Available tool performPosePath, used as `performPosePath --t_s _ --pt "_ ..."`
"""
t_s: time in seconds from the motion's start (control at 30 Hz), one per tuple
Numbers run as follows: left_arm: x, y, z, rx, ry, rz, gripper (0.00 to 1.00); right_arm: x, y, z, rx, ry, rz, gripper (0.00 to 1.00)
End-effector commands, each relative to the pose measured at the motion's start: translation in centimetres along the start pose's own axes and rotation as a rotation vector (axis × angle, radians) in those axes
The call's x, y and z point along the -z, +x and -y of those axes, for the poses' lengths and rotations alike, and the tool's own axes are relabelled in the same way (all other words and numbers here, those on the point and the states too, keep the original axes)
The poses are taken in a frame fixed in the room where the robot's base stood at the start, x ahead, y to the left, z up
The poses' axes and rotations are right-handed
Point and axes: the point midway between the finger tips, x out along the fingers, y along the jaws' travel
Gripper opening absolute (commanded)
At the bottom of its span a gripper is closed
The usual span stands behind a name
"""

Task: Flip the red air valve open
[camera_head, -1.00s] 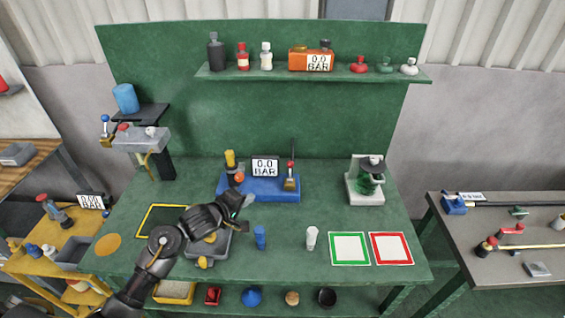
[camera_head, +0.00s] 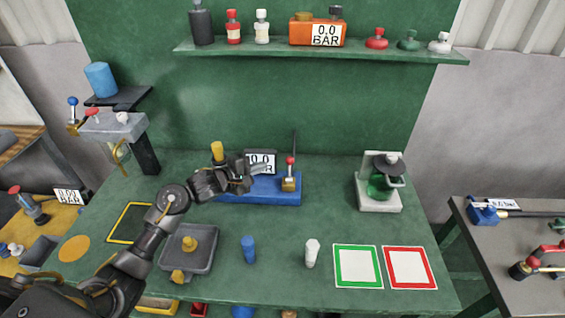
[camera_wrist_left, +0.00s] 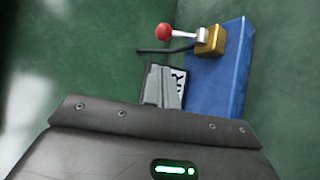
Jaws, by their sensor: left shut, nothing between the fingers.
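The red air valve has a red ball knob (camera_head: 290,160) on a short lever standing upright over a brass body (camera_head: 290,183). It sits on the right end of the blue base (camera_head: 262,190). In the wrist view the red knob (camera_wrist_left: 164,32), silver lever and brass body (camera_wrist_left: 210,40) show at the top. My left gripper (camera_head: 260,169) is shut and empty, to the left of the valve and apart from it. Its grey fingers (camera_wrist_left: 162,85) partly cover the 0.0 BAR display (camera_head: 261,157). My right gripper is not in view.
A yellow-topped post (camera_head: 217,151) stands behind my left wrist. A thin black rod (camera_head: 295,143) rises behind the valve. A grey tray (camera_head: 188,250), a blue cylinder (camera_head: 249,250) and a white one (camera_head: 312,254) stand in front.

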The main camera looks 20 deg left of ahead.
Motion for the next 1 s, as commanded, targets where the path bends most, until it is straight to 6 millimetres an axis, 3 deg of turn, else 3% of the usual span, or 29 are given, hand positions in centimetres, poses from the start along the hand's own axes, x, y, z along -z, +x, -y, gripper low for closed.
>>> performPosePath --t_s 0.43,1.0 --pt "0.1 0.5 0.1 0.0 -0.002 -0.002 0.0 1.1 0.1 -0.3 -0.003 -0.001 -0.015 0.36" --pt "0.0 9.0 0.0 0.0 0.0 -0.001 0.0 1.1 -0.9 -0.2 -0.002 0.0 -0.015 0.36"
